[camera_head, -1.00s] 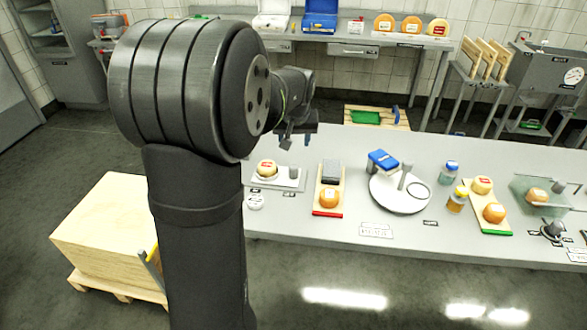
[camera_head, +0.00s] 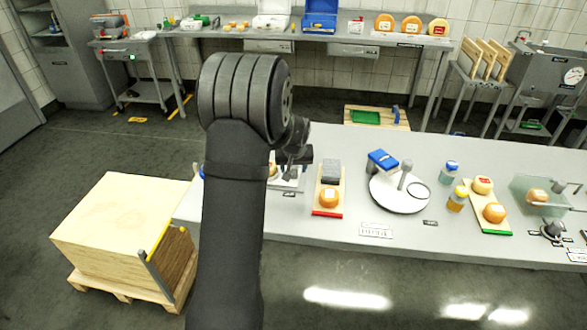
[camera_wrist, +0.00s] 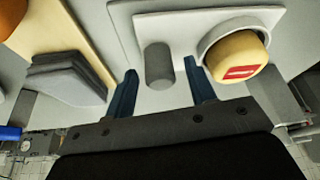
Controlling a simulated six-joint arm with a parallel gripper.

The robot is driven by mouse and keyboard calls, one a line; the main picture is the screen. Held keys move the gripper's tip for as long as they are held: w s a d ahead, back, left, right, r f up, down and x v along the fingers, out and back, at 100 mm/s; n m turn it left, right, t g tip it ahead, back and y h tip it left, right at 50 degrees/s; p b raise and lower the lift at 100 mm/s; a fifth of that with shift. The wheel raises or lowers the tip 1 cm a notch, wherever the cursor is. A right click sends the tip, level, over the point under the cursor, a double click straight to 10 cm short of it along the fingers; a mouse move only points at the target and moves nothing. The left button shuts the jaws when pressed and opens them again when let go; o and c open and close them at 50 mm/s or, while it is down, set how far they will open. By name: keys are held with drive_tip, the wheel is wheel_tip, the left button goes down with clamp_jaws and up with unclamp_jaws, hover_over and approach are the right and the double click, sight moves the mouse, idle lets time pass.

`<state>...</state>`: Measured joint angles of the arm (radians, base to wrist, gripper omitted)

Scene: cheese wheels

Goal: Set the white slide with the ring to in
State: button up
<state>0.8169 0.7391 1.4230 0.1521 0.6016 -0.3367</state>
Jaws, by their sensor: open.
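The white slide (camera_wrist: 185,23) carries a grey upright post (camera_wrist: 158,66) and a pale ring (camera_wrist: 207,42). The ring stands around a small yellow cheese wheel (camera_wrist: 236,57) with a red label. My gripper (camera_wrist: 160,72) is open, with one blue finger on each side of the post, apart or nearly so; contact cannot be told. In the head view my gripper (camera_head: 296,160) is over the slide (camera_head: 289,183) and hides much of it. The cheese (camera_head: 272,170) shows partly beside my arm there.
Right of the slide in the head view, a wooden board (camera_head: 318,207) holds a grey block (camera_head: 331,171) and an orange cheese (camera_head: 329,197). A wooden crate (camera_head: 120,225) stands at left.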

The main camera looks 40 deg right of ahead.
drive_tip(key=shift+w+d+f, duration=0.1)
drive_tip(key=shift+w+f, duration=0.05)
drive_tip(key=shift+f, duration=0.3)
clamp_jaws()
drive_tip(key=w+a, duration=0.8)
drive_tip(key=shift+a, duration=0.1)
unclamp_jaws()
drive_tip(key=shift+w, duration=0.1)
drive_tip(key=shift+r, duration=0.1)
drive_tip(key=v, duration=1.7)
drive_tip(key=shift+a, duration=0.15)
